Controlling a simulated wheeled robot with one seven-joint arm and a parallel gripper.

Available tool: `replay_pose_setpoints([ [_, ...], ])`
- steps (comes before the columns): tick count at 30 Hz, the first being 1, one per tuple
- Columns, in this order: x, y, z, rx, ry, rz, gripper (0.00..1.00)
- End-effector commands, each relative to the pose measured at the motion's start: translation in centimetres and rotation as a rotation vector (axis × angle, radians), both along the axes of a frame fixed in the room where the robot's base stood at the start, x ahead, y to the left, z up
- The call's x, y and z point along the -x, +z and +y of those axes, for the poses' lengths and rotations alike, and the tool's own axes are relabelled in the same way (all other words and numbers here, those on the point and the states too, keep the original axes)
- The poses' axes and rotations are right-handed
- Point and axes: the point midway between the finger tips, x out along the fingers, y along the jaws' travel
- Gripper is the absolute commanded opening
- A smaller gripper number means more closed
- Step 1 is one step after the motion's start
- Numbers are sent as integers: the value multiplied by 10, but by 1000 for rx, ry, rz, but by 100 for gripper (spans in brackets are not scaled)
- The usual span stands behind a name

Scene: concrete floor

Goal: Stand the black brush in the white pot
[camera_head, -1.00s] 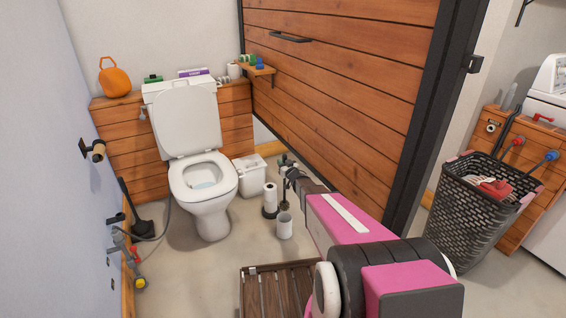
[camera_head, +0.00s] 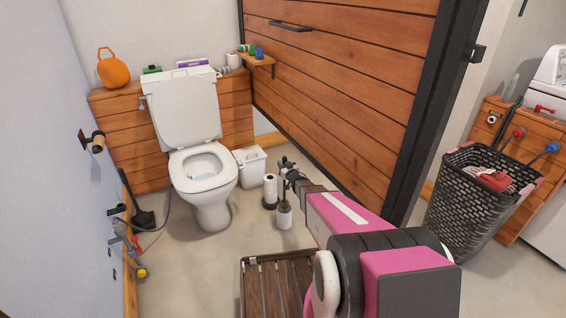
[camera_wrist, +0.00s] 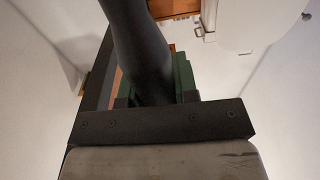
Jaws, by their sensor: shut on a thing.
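The white pot (camera_head: 285,219) stands on the concrete floor, right of the toilet. The black brush (camera_head: 284,203) hangs upright below my gripper (camera_head: 287,168). Its dark lower end meets the pot's mouth and appears to be partly inside; how deep it sits is hidden by the pot wall. My gripper is shut on the brush's handle. In the wrist view the dark handle (camera_wrist: 140,45) passes between the green finger pads, and its lower end is out of sight.
A paper roll stand (camera_head: 270,190) is close left of the pot. A white bin (camera_head: 250,167) and the toilet (camera_head: 200,170) stand further left. The wooden partition (camera_head: 335,90) rises behind my arm. A slatted wooden mat (camera_head: 281,288) lies in front.

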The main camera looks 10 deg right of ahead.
Motion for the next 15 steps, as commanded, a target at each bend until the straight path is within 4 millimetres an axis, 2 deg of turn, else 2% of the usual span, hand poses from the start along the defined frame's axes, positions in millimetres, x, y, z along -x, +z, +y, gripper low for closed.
replay_pose_setpoints([
  [15,-1,-36,0,0,0,0,0],
])
